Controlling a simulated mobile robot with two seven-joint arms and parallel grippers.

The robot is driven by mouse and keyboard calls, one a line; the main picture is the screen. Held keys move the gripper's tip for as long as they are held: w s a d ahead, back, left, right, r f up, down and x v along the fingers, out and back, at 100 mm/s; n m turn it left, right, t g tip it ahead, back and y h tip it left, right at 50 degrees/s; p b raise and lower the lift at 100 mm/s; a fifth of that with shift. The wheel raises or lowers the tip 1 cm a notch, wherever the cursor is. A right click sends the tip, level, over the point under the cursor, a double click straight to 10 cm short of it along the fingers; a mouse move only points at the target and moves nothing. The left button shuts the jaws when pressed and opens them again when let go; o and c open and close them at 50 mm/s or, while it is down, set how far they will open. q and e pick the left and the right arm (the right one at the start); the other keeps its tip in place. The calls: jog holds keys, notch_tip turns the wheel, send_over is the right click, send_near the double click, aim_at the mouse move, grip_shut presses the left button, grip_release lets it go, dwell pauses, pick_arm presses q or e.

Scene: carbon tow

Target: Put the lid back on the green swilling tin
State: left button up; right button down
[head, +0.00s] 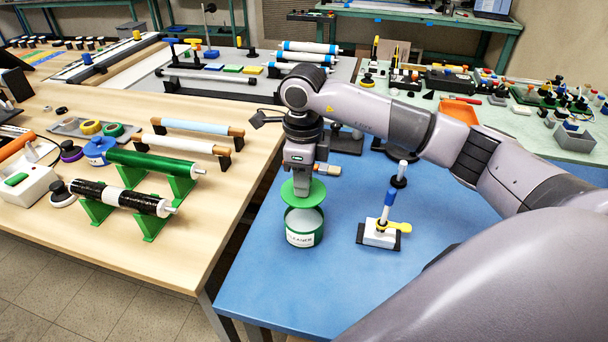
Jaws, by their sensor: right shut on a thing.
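The green swilling tin (303,238) stands upright on the blue table top, with a white label on its front. Its top is open and a pale inside shows. My right gripper (302,180) points down over it, shut on the round green lid (303,194). The lid is above the tin and covers the far part of its rim from this view. I cannot tell the exact height of the gap between lid and rim. My left gripper is not in view.
A small stand with a blue-handled tool and yellow piece (380,232) is right of the tin on the blue table (290,290). The wooden table (150,262) at left holds rollers on green stands. The blue table's front is clear.

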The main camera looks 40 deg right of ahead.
jog(key=shift+d+f+m, duration=0.1)
jog(key=shift+m, duration=0.3)
jog(key=shift+f+b, duration=2.3)
jog(key=shift+f, duration=0.85)
jog(key=shift+f+b, duration=0.15)
jog(key=shift+b, duration=0.15)
jog(key=shift+c, duration=1.8)
grip_release()
jog(key=shift+r+p, duration=2.45)
jog(key=shift+r, duration=1.1)
